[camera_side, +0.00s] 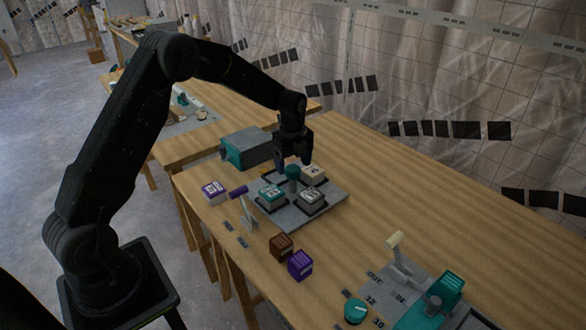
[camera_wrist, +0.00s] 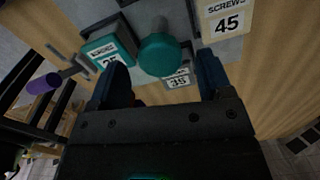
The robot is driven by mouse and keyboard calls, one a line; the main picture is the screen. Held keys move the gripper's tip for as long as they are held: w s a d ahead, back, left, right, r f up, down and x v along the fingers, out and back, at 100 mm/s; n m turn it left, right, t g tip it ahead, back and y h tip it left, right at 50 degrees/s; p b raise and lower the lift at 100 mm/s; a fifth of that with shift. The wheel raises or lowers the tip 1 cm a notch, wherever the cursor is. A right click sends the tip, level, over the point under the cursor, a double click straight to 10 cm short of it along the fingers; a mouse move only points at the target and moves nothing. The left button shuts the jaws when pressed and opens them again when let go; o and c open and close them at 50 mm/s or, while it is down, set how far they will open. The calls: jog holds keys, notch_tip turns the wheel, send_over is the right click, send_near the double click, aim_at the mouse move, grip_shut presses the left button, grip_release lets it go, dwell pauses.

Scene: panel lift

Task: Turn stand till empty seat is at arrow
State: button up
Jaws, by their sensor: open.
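The stand is a flat grey plate (camera_side: 334,193) with dark-framed seats around a central post with a teal knob (camera_side: 292,171). A teal box (camera_side: 271,197) and two pale boxes, one in front (camera_side: 311,199) and one behind (camera_side: 313,172), sit on it. The wrist view shows the teal box (camera_wrist: 108,50), a box marked 45 (camera_wrist: 227,20) and one marked 35 (camera_wrist: 178,79), partly behind the knob (camera_wrist: 160,55). My gripper (camera_side: 293,163) is open just above the knob, its fingers (camera_wrist: 162,78) on either side of it in the wrist view. I cannot make out the arrow or the empty seat.
A purple-handled lever (camera_side: 238,192) and a white-and-purple box (camera_side: 214,191) stand left of the stand. A grey housing (camera_side: 250,149) is behind. A brown box (camera_side: 281,246) and a purple box (camera_side: 300,264) sit in front. A pale-handled lever (camera_side: 396,241) stands front right.

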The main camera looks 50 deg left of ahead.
notch_tip(320, 180, up, 11)
jog(key=shift+r, duration=0.2)
dwell(0.3)
jog(key=s+d+r+n+t, duration=0.1)
jog(key=s+d+r+n, duration=0.35)
jog(key=s, duration=0.25)
jog(key=s+d+r+n+t, duration=0.2)
jog(key=s+d+r+n, duration=0.2)
jog(key=s+r+n, duration=0.25)
jog(key=s+d+f+n+t, duration=0.1)
jog(key=s+n, duration=0.3)
jog(key=s, duration=0.4)
jog(key=s+d+f+n+t, duration=0.1)
jog(key=s+d+n, duration=0.2)
jog(key=s+n, duration=0.2)
jog(key=s, duration=0.3)
jog(key=shift+d+f+t, duration=0.2)
jog(key=shift+f+t, duration=0.1)
jog(key=shift+f, duration=0.05)
